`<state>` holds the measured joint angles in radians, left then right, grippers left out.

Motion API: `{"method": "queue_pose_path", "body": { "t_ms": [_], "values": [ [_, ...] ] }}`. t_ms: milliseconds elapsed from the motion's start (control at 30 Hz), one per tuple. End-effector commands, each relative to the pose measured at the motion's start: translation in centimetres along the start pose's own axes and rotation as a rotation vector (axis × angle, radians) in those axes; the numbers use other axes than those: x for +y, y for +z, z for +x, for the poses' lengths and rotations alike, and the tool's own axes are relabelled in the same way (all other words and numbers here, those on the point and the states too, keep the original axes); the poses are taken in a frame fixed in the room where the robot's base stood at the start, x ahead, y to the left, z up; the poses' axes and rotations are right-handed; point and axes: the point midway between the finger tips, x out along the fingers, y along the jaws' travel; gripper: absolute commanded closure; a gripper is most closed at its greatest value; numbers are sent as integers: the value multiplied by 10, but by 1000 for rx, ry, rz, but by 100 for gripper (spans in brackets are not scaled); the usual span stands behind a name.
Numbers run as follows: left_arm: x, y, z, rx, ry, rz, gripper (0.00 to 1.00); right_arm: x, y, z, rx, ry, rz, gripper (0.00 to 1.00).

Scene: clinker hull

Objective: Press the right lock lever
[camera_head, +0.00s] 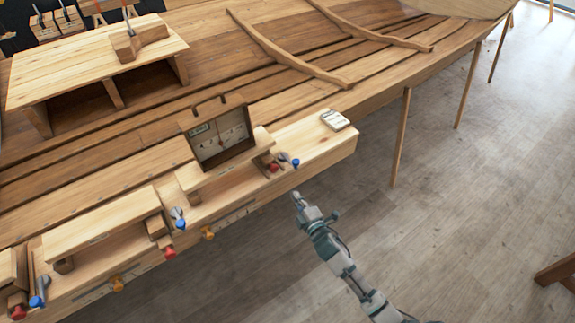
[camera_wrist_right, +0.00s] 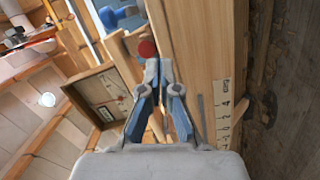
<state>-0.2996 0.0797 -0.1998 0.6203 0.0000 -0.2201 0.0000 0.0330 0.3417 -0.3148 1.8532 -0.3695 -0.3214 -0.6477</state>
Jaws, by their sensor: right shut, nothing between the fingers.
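At the right end of the bench, a grey lever with a blue tip (camera_head: 290,160) sits beside a red knob (camera_head: 274,168), by the end of a raised wooden shelf. I take this to be the right lock lever, though the frames do not label it. In the right wrist view the red knob (camera_wrist_right: 147,48) shows just beyond the fingertips, with blue parts (camera_wrist_right: 108,16) behind it. My right gripper (camera_head: 296,196) is shut and empty, just off the bench's front edge, below and slightly right of the lever; it also shows in the wrist view (camera_wrist_right: 158,68). My left gripper is out of view.
A wooden box with a dial-like panel (camera_head: 222,138) stands on the raised shelf. More blue levers (camera_head: 178,217), red knobs (camera_head: 169,252) and orange knobs (camera_head: 207,233) line the bench front leftward. A white block (camera_head: 335,119) lies right. The floor side is open.

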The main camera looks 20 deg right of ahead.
Motion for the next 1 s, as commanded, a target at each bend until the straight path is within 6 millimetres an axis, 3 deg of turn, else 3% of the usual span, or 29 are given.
{"method": "queue_pose_path", "body": {
  "t_ms": [33,100,200,633,767,1000],
  "values": [
    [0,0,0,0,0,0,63,20,-8,-1,18,36,-31,100],
    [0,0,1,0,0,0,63,37,-16,-2,34,70,-62,100],
    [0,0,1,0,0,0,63,50,-23,-4,46,96,-85,100],
    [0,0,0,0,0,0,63,54,-24,0,47,101,-89,100],
    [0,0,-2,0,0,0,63,56,-24,15,47,101,-89,100],
    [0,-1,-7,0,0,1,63,61,-27,66,46,101,-87,100]
  ]
}}
